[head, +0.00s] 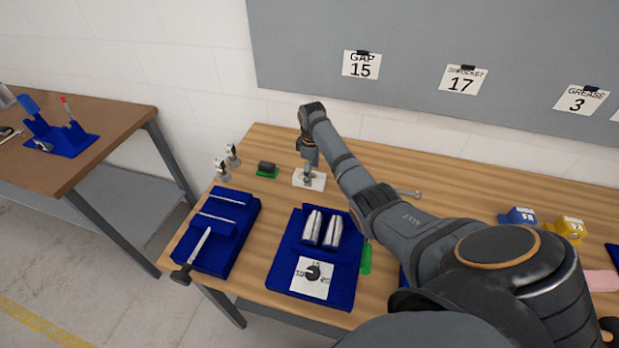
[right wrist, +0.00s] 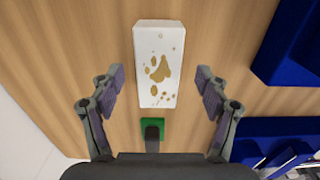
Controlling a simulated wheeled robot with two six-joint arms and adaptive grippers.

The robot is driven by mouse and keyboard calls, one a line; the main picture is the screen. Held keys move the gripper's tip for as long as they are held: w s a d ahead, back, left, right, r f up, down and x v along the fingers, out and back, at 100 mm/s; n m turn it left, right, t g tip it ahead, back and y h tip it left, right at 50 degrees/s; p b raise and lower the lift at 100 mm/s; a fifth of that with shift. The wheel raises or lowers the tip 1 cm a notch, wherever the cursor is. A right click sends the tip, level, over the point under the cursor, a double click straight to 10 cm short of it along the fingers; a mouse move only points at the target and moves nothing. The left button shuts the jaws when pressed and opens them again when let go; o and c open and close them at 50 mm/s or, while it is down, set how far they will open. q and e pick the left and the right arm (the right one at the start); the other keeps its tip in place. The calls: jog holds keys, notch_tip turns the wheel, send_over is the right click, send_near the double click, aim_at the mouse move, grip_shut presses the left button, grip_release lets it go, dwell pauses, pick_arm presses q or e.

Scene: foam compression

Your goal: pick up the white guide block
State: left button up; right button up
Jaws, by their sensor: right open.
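The white guide block (head: 300,182) lies on the wooden table, below my right gripper (head: 311,172) in the head view. In the right wrist view the block (right wrist: 158,45) is a long white piece with brown stains on its upper face. My right gripper (right wrist: 159,78) is open, with one finger to each side of the block in that view and a gap on both sides. Nothing is held. How high the fingertips are above the table is hard to tell. My left gripper is not in view.
A dark piece on a green base (head: 267,169) sits just left of the block. Blue trays (head: 228,247) (head: 283,248) stand nearer the front, one with two silver pieces (head: 322,229). Small metal fittings (head: 222,170) stand at the far left. The wall is behind.

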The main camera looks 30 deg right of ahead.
jog(key=shift+d+f, duration=0.1)
jog(key=shift+f, duration=1.25)
jog(key=c, duration=1.4)
